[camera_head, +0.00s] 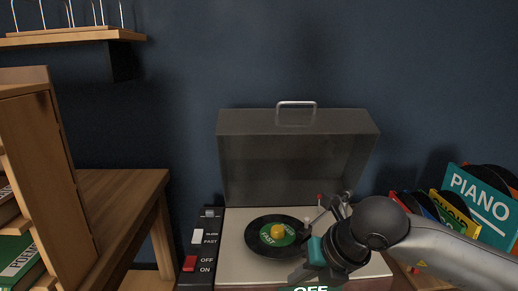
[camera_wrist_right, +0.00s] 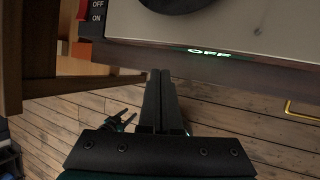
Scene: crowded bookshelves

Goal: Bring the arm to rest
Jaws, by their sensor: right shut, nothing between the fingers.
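My right arm comes in from the right in the head view, over the front right of the record player (camera_head: 234,262). My right gripper (camera_head: 300,274) points down at the player's front edge, partly hidden by my wrist. In the wrist view the right gripper (camera_wrist_right: 160,82) has its two fingers together, with nothing between them. The fingertips appear in front of the player's front panel, over the floor. My left gripper does not show.
A black record (camera_head: 266,236) with a green label lies on the player under a raised lid (camera_head: 290,160). A red switch (camera_head: 190,264) is at its left, and a lit "OFF" sign (camera_wrist_right: 209,52) at its front. Record sleeves (camera_head: 478,200) stand right; a wooden table (camera_head: 120,190) stands left.

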